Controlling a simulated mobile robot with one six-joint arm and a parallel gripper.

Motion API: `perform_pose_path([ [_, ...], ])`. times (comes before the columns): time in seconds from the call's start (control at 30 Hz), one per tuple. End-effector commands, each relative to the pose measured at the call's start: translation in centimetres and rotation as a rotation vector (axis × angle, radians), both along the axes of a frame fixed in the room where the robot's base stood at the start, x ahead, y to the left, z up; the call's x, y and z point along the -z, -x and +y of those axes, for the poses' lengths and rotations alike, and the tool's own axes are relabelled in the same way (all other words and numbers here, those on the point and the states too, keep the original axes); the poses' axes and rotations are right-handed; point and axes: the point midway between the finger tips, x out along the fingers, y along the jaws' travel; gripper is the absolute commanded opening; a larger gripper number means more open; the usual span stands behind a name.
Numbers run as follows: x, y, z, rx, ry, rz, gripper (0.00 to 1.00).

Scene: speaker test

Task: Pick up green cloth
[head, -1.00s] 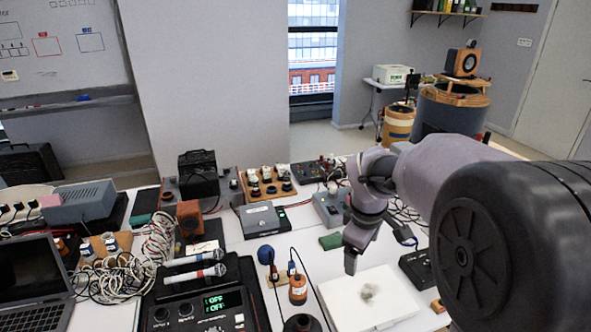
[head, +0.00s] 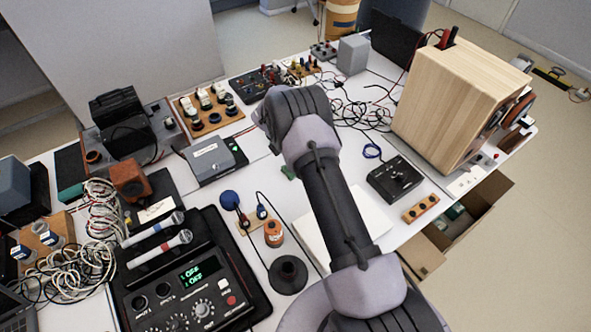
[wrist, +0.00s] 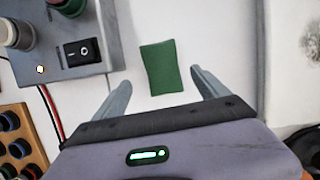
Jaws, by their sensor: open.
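The green cloth (wrist: 161,67) is a small dark green rectangle lying on the white table in the wrist view. In the head view only a sliver of it (head: 288,173) shows beside my arm, which hides the rest. My gripper (wrist: 162,80) is open and empty in the wrist view, with one finger on each side of the cloth in the picture. The cloth's near end is between the fingers and its far end extends past them. I cannot tell how high the fingers are above it. The gripper's fingers are hidden in the head view.
A grey switch box (wrist: 82,50) stands left of the cloth, with a red wire. A white slab (wrist: 285,85) lies right. In the head view, a grey device (head: 210,160) stands left of my arm, and a wooden speaker (head: 450,105) and black box (head: 397,180) stand right.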

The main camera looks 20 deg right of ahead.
Motion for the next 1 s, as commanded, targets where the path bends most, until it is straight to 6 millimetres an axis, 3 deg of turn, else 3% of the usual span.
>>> perform_pose_path([
  [0.3, 5.0, 0.3, -1.5, 0.001, -0.001, 0.001, 0.85],
  [0.5, 5.0, 0.3, -1.6, 0.001, 0.0, 0.0, 0.85],
  [0.83, 5.0, 0.3, -1.6, 0.001, -0.001, 0.0, 0.22],
  [1.0, 5.0, 0.3, -1.6, 0.001, -0.001, 0.0, 0.2],
])
